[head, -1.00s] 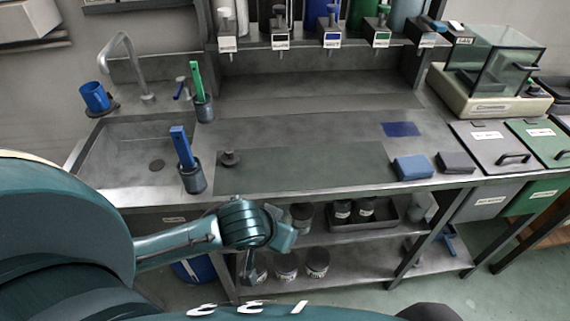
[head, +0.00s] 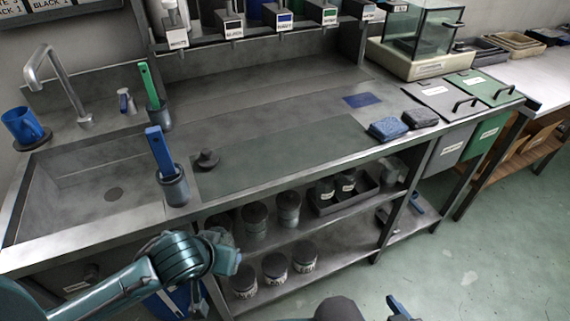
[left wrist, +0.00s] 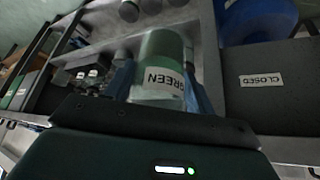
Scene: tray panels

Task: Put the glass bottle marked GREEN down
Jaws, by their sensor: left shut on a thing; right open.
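The glass bottle marked GREEN (left wrist: 162,52) is a green cylinder with a white label, in the left wrist view. My left gripper (left wrist: 160,78) is shut on it, one blue finger on each side. In the head view my left arm reaches in at the lower left, in front of the bench. The bottle and the left fingers cannot be made out there. My right gripper (head: 399,307) shows only in part at the bottom edge, with a blue finger, over the floor. It is open, and nothing shows in it.
The grey bench (head: 290,140) has a wide clear top. A sink (head: 95,195), a holder with a blue-handled tool (head: 160,150) and a dark knob (head: 207,159) are at left. A blue sponge (head: 388,129) lies at right. Jars and a tray (head: 345,195) stand below.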

